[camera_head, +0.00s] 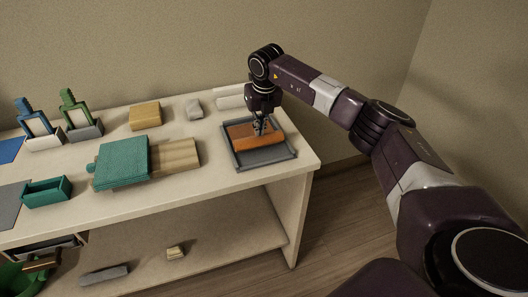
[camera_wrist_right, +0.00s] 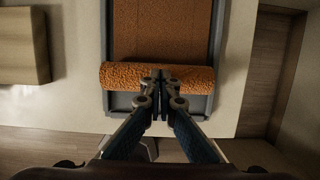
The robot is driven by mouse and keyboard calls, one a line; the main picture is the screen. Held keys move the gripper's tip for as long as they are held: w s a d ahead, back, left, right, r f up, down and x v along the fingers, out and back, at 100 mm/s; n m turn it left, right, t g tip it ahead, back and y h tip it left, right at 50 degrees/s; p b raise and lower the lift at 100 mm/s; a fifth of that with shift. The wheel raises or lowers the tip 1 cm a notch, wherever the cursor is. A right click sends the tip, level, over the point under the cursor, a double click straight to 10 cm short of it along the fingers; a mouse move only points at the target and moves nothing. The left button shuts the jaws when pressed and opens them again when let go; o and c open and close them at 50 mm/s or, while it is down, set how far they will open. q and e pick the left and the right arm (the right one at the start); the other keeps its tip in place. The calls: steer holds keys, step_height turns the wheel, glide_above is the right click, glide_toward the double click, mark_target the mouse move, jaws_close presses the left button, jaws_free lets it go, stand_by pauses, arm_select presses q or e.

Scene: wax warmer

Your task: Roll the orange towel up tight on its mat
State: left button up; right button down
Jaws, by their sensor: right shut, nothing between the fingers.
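The orange towel (camera_head: 241,130) lies on its grey, rimmed mat (camera_head: 262,158) at the right end of the table. In the right wrist view, the near end of the towel is a thick roll (camera_wrist_right: 122,76) across the mat (camera_wrist_right: 121,103). The rest of the towel (camera_wrist_right: 160,30) lies flat beyond the roll. My right gripper (camera_head: 259,130) points down at the towel. In its wrist view the right gripper (camera_wrist_right: 161,74) is shut and empty, its fingertips at the middle of the roll. Whether they touch it I cannot tell. My left gripper is out of view.
A tan block (camera_head: 145,116), a grey stone-like piece (camera_head: 194,108) and a white roll (camera_head: 230,102) stand behind. The table's right edge is close to the mat.

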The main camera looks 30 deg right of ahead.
steer(key=shift+w+f, duration=0.15)
steer(key=shift+f, duration=0.2)
steer(key=shift+w, duration=0.1)
steer(key=shift+w+d+f, duration=0.1)
steer(key=shift+w+f, duration=0.05)
steer(key=shift+w, duration=0.2)
stand_by(0.4)
steer(key=shift+w+d+f+b, duration=0.1)
steer(key=shift+w+f+b, duration=0.05)
steer(key=shift+w+b, duration=0.35)
steer(key=shift+r, duration=0.2)
steer(key=shift+w+r+p, duration=0.1)
steer(key=shift+r+p, duration=0.25)
steer(key=shift+p, duration=0.2)
steer(key=shift+w+d+r, duration=0.1)
steer(key=shift+w, duration=0.15)
